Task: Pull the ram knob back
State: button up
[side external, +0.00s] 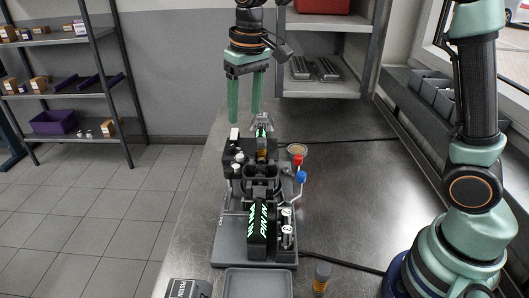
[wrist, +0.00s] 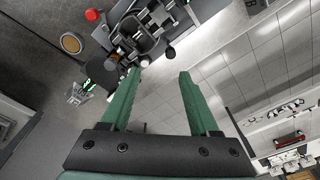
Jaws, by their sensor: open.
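The black and grey press fixture (side external: 262,190) stands on the steel bench, with a green-lettered "PIN IN" block (side external: 262,228) at its near end. A red knob (side external: 298,160) and a blue knob (side external: 301,176) stand at its right side. White-tipped small knobs (side external: 238,168) sit on its left side. I cannot tell which of these is the ram knob. My gripper (side external: 245,118) is open and empty, pointing down above the fixture's far end. In the wrist view, my green fingers (wrist: 158,73) are apart, with the fixture (wrist: 140,30) beyond them and the red knob (wrist: 92,14) at upper left.
A grey tray (side external: 258,284), a small orange-banded cylinder (side external: 321,278) and a labelled box (side external: 188,289) are at the near end. A round tan-topped dish (side external: 297,149) lies right of the fixture. Dark cables cross the bench. The bench's right-middle is largely clear.

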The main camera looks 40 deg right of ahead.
aim_at(229, 168)
jog(key=shift+g, duration=0.6)
jog(key=w+a+f, duration=0.1)
jog(key=f, duration=0.4)
jog(key=w+a+f, duration=0.1)
jog(key=f, duration=0.4)
jog(key=w+a+f, duration=0.1)
jog(key=f, duration=0.5)
jog(key=shift+w, duration=0.25)
grip_shut()
jog(key=shift+a+r, duration=0.1)
